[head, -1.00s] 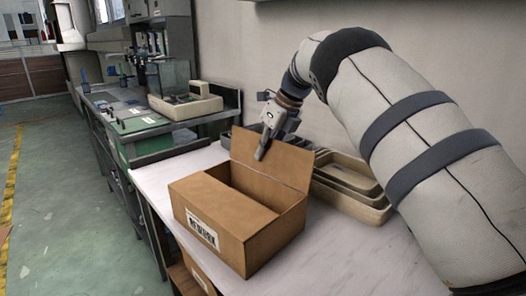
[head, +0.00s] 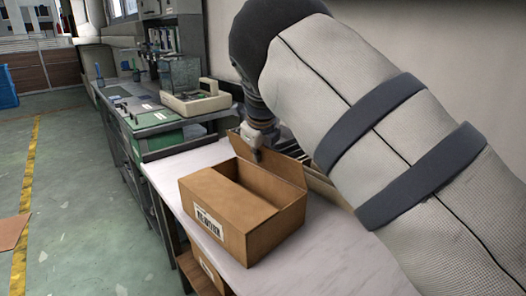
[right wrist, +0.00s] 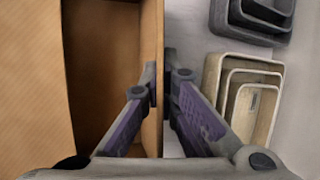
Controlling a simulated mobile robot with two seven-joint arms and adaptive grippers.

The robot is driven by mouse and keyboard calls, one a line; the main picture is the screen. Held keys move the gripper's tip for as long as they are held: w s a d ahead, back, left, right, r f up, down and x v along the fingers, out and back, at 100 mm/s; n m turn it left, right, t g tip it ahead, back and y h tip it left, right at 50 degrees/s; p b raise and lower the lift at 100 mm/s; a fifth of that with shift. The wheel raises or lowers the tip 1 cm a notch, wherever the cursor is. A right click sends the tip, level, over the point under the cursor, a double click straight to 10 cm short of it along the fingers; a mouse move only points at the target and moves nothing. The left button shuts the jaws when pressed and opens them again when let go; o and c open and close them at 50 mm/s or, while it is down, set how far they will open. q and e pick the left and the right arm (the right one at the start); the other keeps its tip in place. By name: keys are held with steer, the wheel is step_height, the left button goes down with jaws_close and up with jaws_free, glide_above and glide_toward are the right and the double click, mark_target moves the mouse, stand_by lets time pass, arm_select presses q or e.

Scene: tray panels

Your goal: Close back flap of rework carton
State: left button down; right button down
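The brown rework carton (head: 232,222) stands on the white table, its label facing front. Its front top panel lies flat, and a dark opening shows behind it. The back flap (head: 284,168) stands raised at the rear. My right gripper (head: 257,155) is at the flap's top edge, partly hidden by my arm. In the right wrist view the fingers (right wrist: 163,85) are close together, one on each side of the flap (right wrist: 153,30), and appear shut on it. The carton's inside (right wrist: 105,60) shows left of them. My left gripper is out of view.
Nested beige trays (right wrist: 243,75) and dark trays (right wrist: 237,22) lie close behind the carton, near the wall. A bench with equipment (head: 197,100) stands at the back left. The white table (head: 325,250) is clear at the carton's right front.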

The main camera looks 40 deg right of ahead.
steer(key=shift+a+f+h, duration=0.1)
steer(key=shift+a+h, duration=0.15)
steer(key=shift+h, duration=0.15)
steer(key=c, duration=2.3)
jaws_free()
steer(key=o, duration=0.5)
steer(key=shift+c, duration=0.2)
steer(key=v, duration=1.2)
steer(key=shift+s+f, duration=0.1)
